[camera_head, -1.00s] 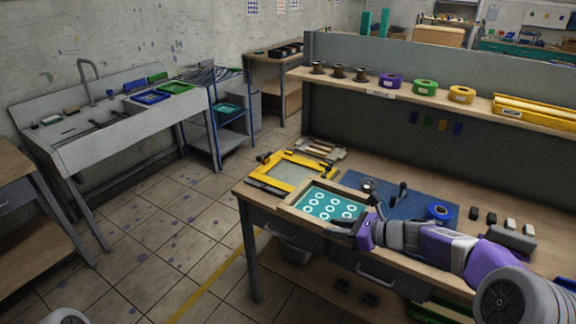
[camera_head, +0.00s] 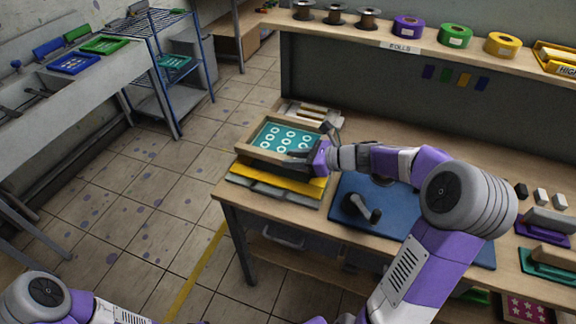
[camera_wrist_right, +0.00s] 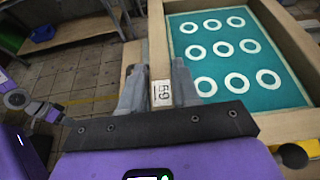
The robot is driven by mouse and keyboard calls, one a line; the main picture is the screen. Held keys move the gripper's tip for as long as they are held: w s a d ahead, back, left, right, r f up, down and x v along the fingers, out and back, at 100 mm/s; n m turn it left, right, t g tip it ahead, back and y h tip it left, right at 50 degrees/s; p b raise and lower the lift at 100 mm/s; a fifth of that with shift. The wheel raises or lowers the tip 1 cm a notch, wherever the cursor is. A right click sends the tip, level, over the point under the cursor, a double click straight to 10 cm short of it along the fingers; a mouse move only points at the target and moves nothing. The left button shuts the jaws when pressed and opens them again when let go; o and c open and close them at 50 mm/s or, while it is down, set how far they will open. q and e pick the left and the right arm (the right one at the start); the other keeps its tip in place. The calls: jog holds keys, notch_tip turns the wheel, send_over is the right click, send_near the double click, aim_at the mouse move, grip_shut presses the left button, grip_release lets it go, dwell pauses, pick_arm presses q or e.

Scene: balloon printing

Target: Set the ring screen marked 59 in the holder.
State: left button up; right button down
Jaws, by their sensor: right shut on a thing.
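The ring screen (camera_head: 283,138) has a wooden frame and teal mesh with white rings. In the right wrist view the screen (camera_wrist_right: 235,62) carries a label reading 59 (camera_wrist_right: 162,93) on its frame, between my fingers. My right gripper (camera_head: 308,158) is shut on the frame's near right side; it also shows in the right wrist view (camera_wrist_right: 161,88). The yellow holder (camera_head: 282,183) lies on the bench's left end, with the screen over it and hiding most of it. I cannot tell whether they touch. My left gripper is out of view.
A blue mat (camera_head: 405,218) with a dark-handled tool (camera_head: 362,206) lies right of the holder. A shelf (camera_head: 385,42) with tape rolls and spools runs along the back. The sink (camera_head: 50,110) and blue rack (camera_head: 160,75) stand left across open floor.

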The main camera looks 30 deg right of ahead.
aim_at(294, 183)
jog(key=shift+s+f, duration=0.1)
jog(key=shift+f, duration=0.5)
notch_tip(294, 183, down, 5)
jog(key=shift+f+b, duration=0.2)
jog(key=shift+b, duration=0.9)
jog(key=shift+r, duration=0.1)
jog(key=c, duration=1.2)
grip_release()
jog(key=shift+f, duration=0.2)
jog(key=shift+c, duration=0.2)
jog(key=o, duration=0.4)
jog(key=shift+r, duration=0.1)
